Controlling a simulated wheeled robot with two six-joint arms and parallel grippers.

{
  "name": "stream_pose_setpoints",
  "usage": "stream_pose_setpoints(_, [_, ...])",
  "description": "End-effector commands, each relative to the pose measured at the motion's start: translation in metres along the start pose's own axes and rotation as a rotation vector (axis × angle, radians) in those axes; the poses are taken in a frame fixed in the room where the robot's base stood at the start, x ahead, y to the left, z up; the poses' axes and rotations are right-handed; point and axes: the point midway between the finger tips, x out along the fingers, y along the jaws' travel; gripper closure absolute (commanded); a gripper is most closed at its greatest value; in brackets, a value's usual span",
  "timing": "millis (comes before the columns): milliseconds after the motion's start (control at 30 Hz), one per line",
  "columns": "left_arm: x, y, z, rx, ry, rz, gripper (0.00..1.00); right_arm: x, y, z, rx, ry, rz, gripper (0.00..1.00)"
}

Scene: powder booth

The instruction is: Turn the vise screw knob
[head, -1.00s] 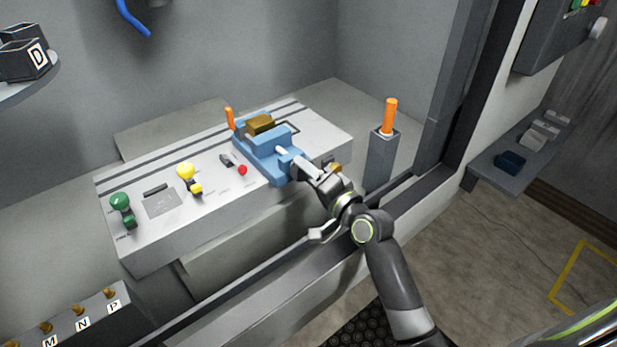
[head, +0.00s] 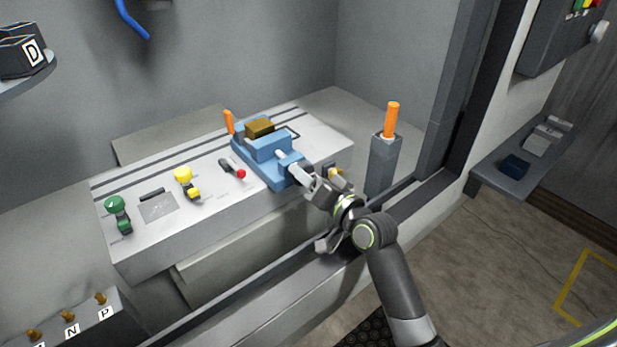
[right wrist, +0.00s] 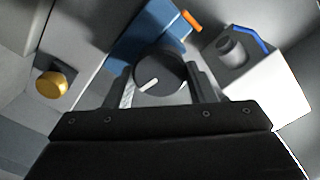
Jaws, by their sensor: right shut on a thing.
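The blue vise (head: 270,170) stands at the right end of the light grey bench panel, with a brown-gold block (head: 260,128) in its jaws. My right gripper (head: 298,174) is at the vise's near end, on the screw side. In the right wrist view, the dark round screw knob (right wrist: 160,73) with a white mark sits between the two fingers, and the gripper (right wrist: 160,85) is shut on it. In the head view the knob is hidden by the gripper. My left gripper is not in view.
An orange handle (head: 391,119) stands in a grey post (head: 384,160) right of the vise. The booth's front ledge (head: 270,283) runs below my right arm.

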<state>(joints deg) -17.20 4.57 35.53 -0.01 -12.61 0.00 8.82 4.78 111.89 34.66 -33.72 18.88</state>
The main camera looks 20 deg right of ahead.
Motion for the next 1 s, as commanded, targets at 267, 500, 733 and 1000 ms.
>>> stream_pose_setpoints(267, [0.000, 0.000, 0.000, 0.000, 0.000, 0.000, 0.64, 0.000, 0.002, 0.002, 0.001, -0.005, 0.005, 0.48])
stream_pose_setpoints(500, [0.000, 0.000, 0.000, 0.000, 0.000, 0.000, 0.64, 0.000, 0.001, 0.001, 0.002, -0.003, 0.002, 0.28])
stream_pose_setpoints(733, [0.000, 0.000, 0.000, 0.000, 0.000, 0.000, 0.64, -0.002, 0.001, 0.001, 0.001, -0.002, 0.002, 0.28])
stream_pose_setpoints(1000, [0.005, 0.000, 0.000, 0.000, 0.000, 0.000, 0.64, -0.037, 0.002, 0.002, 0.000, -0.002, 0.003, 0.28])
